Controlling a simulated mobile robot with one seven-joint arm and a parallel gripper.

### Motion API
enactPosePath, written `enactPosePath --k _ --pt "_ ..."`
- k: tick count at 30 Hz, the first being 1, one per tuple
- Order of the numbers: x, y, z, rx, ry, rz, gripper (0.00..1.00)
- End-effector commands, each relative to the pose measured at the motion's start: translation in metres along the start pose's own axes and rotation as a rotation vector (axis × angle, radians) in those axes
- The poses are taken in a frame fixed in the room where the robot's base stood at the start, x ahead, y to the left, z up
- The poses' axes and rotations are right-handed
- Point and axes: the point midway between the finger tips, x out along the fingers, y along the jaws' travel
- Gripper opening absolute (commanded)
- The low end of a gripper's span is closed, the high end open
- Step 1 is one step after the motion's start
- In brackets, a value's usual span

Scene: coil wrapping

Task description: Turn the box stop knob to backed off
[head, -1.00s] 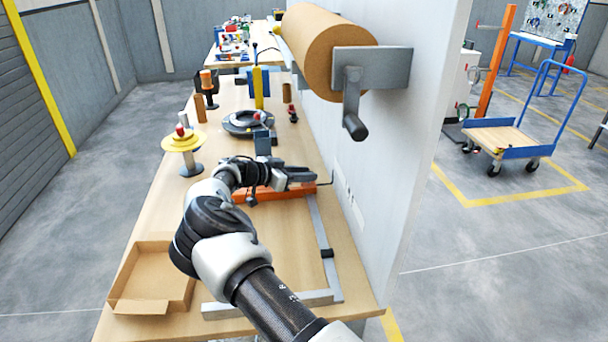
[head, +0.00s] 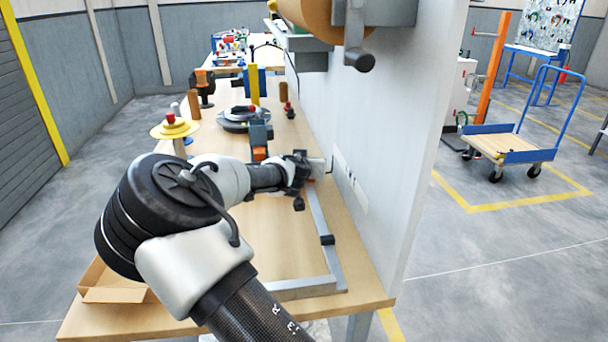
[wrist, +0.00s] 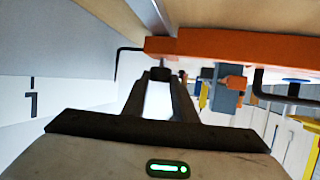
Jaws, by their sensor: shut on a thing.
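My gripper (head: 316,168) is at the right side of the bench, low beside the white wall panel. In the wrist view its two fingers (wrist: 161,76) close together on a small dark knob (wrist: 160,72), which I take to be the box stop knob. The fingertips hide most of it, so its turn position cannot be read. The knob sits at the near edge of an orange bar (wrist: 225,48). In the head view my arm covers most of that bar.
A bent black rod (wrist: 117,62) stands left of the fingers. A paper roll (head: 305,18) with a crank (head: 357,45) overhangs. A cardboard box (head: 112,294) sits front left.

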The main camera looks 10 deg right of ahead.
Motion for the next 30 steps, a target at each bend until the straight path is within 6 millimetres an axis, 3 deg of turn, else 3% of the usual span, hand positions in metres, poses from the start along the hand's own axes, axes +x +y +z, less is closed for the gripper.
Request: enactPosePath --k 12,30 --pt "0.0008 0.0069 -0.002 -0.086 -0.001 -0.218 0.03" --pt "0.0012 0.0052 0.0001 -0.121 -0.003 -0.285 0.03"
